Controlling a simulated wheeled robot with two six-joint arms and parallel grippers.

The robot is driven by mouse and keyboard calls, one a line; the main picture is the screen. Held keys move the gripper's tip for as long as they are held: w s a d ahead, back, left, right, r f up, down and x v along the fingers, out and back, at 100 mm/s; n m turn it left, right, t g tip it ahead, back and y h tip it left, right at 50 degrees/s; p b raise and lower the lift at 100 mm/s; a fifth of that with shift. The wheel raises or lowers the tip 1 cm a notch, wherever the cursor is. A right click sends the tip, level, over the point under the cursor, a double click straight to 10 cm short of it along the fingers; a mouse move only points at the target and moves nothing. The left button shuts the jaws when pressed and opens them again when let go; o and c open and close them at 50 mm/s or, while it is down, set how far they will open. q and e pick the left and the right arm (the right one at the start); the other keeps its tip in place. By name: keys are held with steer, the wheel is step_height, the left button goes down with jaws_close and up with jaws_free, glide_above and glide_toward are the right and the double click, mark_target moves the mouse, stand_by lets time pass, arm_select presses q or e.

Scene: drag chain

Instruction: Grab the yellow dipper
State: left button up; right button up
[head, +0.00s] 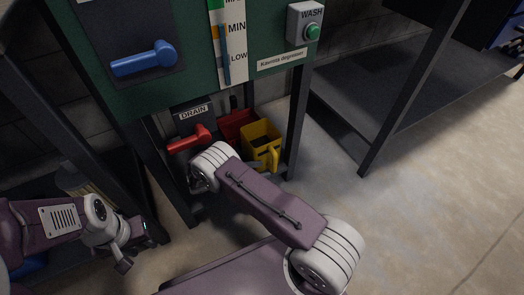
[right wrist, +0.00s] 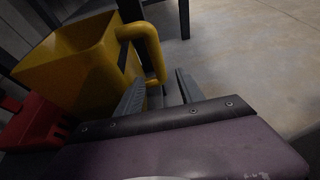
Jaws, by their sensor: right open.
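The yellow dipper (head: 260,135) stands under the green panel, its handle (head: 274,158) facing forward. In the right wrist view the yellow dipper (right wrist: 75,65) fills the upper left, with its looped handle on its right side. My right gripper (right wrist: 160,92) is open, its fingers on either side of the handle's lower part in that picture; I cannot tell whether they touch it.
A red container (head: 236,122) sits beside the dipper; a red part (right wrist: 35,122) shows at lower left in the wrist view. A red drain lever (head: 189,140) sticks out nearby. Dark frame legs (head: 298,115) flank the space. The floor (head: 420,190) at right is clear.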

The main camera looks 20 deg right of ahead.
mark_target(272, 168)
steer(key=b+x, duration=0.4)
steer(key=shift+d+f, duration=0.2)
steer(key=shift+d, duration=0.1)
steer(key=shift+w+d+r, duration=0.1)
steer(key=shift+d+r, duration=0.05)
steer(key=shift+d, duration=0.3)
jaws_close()
stand_by(0.8)
